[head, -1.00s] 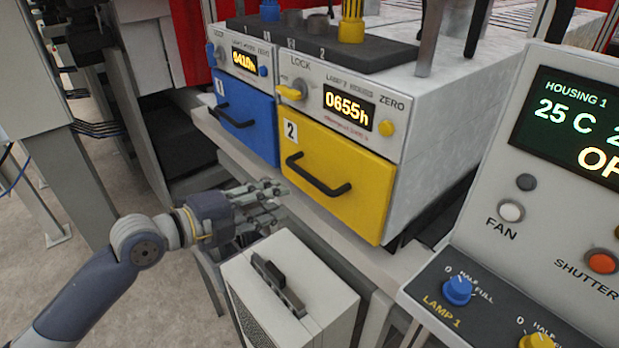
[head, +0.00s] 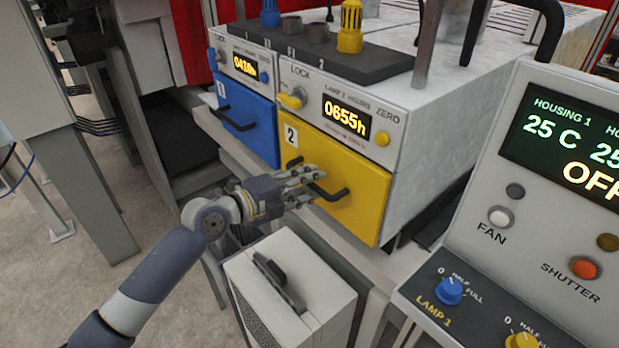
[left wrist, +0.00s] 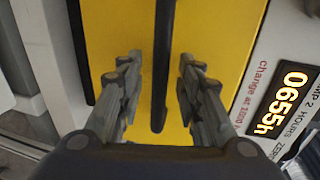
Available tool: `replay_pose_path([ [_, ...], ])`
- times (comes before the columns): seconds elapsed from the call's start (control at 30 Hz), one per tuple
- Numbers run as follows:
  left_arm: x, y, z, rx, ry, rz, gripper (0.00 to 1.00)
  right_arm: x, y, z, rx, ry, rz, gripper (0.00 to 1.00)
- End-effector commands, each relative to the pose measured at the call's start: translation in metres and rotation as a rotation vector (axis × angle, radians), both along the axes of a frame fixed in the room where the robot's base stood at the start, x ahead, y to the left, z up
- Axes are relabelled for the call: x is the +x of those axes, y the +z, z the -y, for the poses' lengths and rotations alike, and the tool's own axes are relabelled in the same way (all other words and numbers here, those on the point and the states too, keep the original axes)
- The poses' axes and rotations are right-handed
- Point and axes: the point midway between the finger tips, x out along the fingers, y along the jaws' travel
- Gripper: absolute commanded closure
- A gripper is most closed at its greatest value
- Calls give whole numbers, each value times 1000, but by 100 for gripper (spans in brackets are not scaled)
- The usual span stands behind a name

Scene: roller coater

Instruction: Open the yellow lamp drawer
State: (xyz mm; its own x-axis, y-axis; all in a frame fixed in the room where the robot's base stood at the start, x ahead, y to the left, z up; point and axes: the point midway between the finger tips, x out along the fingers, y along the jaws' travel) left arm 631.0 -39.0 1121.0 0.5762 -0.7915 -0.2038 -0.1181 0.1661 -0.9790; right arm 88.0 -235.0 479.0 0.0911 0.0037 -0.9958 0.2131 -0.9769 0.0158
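The yellow lamp drawer (head: 358,205), marked 2, is shut in its housing, under a display reading 0655h. Its black bar handle (head: 335,193) runs across the drawer front, partly hidden by my left gripper. My left gripper (head: 314,181) is at the handle's left part, in front of the drawer. In the left wrist view my left gripper (left wrist: 160,82) is open, and the black handle (left wrist: 162,70) runs between its two fingers with a gap on each side. The yellow drawer front (left wrist: 135,35) fills the space behind. My right gripper is not in view.
A blue drawer (head: 248,128) marked 1 is shut on the left. A yellow lock knob (head: 291,99) sits above the yellow drawer. A white box (head: 290,290) with a black handle stands below my gripper. A control panel (head: 540,210) is at the right.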

Motion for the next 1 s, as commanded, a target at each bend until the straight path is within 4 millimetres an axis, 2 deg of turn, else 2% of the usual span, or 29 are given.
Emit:
replay_pose_path([
  [0.4,3,-2,5,0,0,0,67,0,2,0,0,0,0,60],
  [0.53,3,-2,5,0,0,0,96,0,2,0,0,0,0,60],
  [0.57,3,-2,5,0,0,0,100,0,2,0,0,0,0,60],
  [0.83,3,-3,4,1,0,-1,100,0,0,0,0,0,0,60],
  [1.0,2,-6,-6,3,1,1,100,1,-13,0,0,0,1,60],
])
